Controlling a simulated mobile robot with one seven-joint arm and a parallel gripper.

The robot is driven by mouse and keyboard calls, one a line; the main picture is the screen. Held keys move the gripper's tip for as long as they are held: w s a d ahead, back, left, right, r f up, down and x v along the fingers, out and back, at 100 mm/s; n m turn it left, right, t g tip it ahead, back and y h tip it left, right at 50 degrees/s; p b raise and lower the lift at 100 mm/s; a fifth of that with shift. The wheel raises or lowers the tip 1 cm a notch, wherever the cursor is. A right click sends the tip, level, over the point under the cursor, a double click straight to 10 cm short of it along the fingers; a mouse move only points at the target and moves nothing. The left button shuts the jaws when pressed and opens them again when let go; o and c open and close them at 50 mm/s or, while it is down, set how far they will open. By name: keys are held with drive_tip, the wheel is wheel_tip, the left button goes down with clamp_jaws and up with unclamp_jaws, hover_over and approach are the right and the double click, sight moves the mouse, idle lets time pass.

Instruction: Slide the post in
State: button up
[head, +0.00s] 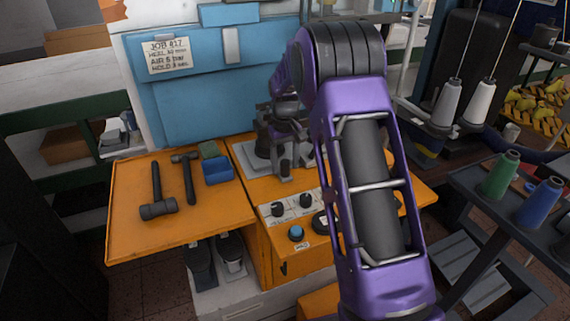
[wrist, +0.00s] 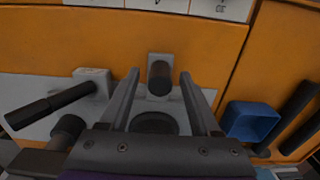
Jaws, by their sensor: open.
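In the wrist view my gripper (wrist: 159,75) is open, its two grey fingers spread apart. A short dark cylinder on a small pale grey block (wrist: 160,88) shows between the fingertips; I see no finger touching it. A dark round part (wrist: 154,123) lies closer in, between the fingers. At left, a dark rod (wrist: 48,105) comes out of a second pale block (wrist: 92,78). I cannot tell which of these is the post. In the head view my gripper is over the grey plate (head: 252,156) on the orange bench, partly hidden by my arm.
A blue bin (head: 218,171) and two dark hammers (head: 158,205) (head: 186,175) lie left of the plate. The blue bin (wrist: 250,121) is right of the fingers in the wrist view. A knob panel (head: 292,210) is in front. Thread spools stand at right.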

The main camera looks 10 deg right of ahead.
drive_tip(key=shift+f, duration=0.1)
clamp_jaws()
idle(0.3)
idle(1.1)
